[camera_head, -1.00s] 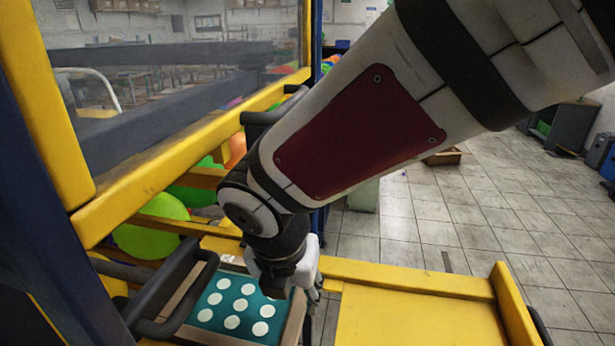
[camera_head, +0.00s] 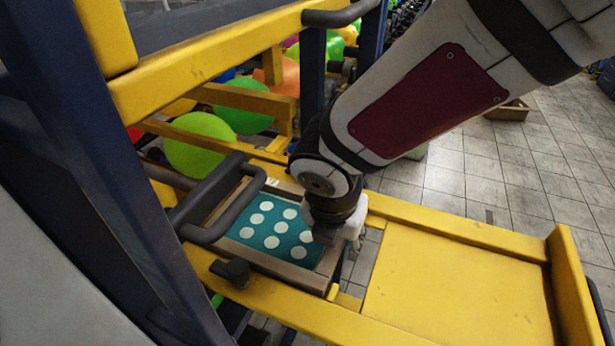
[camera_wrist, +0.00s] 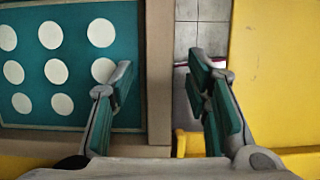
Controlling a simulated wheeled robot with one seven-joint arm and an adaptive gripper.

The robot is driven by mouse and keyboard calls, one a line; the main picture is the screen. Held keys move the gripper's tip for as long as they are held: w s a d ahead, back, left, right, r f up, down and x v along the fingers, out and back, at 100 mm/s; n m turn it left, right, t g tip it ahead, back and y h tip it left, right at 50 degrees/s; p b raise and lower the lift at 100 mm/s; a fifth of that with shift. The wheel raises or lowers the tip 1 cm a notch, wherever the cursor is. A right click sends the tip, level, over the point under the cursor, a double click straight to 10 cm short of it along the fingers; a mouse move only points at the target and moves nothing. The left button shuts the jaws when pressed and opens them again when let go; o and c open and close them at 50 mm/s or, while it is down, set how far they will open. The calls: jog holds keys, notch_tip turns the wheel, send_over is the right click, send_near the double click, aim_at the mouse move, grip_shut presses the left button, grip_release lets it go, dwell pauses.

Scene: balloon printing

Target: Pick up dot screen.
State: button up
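The dot screen (camera_head: 272,232) is a teal panel with rows of white dots in a wooden frame. It lies in the yellow machine frame, left of centre in the head view. In the wrist view its teal face (camera_wrist: 75,80) fills the upper left, and its right wooden frame edge (camera_wrist: 160,75) runs vertically between my fingers. My gripper (camera_wrist: 163,90) is open, one finger over the teal face and the other over the gap to the right. In the head view my gripper hangs at the screen's right edge, its fingertips mostly hidden. I cannot tell whether it touches.
A black handle bar (camera_head: 240,212) curves over the screen's left side, with a black knob (camera_head: 236,271) in front. A yellow tray (camera_head: 450,290) lies to the right, beyond a narrow gap. Balloons (camera_head: 200,142) sit behind yellow bars.

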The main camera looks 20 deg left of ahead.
grip_shut()
jog(key=shift+r, duration=0.15)
